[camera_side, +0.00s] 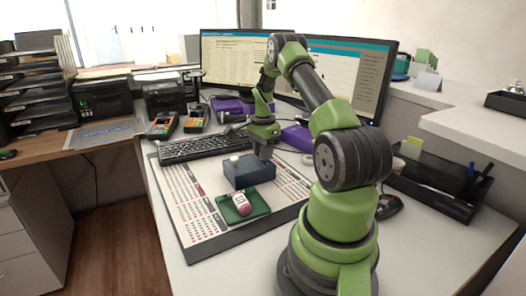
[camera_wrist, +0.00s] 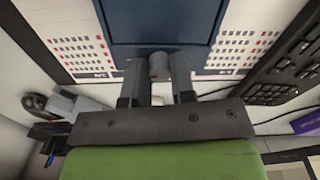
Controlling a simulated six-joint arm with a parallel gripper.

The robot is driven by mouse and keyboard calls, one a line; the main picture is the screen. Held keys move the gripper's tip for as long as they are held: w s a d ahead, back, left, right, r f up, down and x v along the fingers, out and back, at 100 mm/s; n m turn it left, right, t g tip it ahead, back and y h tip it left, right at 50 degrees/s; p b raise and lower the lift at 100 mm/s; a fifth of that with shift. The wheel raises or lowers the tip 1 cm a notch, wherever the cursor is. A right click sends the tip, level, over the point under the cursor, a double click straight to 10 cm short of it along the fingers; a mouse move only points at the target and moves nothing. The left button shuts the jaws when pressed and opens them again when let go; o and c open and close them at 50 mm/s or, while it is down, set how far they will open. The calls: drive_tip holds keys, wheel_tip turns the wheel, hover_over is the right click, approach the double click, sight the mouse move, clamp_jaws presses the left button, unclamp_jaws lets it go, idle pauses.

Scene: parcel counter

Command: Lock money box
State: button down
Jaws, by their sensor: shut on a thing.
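The money box (camera_side: 248,172) is a dark blue box on the printed desk mat, with a small pale round spot on its top. In the wrist view the box (camera_wrist: 160,30) fills the upper middle. My gripper (camera_side: 264,152) is at the box's far right side in the side view. In the wrist view its two fingers (camera_wrist: 160,82) are closed around a small grey round knob (camera_wrist: 159,66) at the box's near edge. Whether the knob is a key or part of the box cannot be told. The lock's state is not visible.
A green tray (camera_side: 257,207) holding a pink-and-white item (camera_side: 241,203) lies in front of the box. A keyboard (camera_side: 203,147) is behind the mat (camera_side: 190,205). Monitors stand at the back. A black organizer (camera_side: 440,185) is at right. The mat's left part is clear.

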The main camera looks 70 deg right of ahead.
drive_tip(key=n, duration=0.4)
drive_tip(key=shift+n, duration=0.3)
drive_tip(key=n, duration=0.3)
drive_tip(key=shift+n, duration=0.4)
drive_tip(key=n, duration=0.4)
drive_tip(key=shift+n, duration=2.1)
drive_tip(key=c, duration=1)
unclamp_jaws()
drive_tip(key=shift+o, duration=0.2)
wheel_tip(320, 180, up, 10)
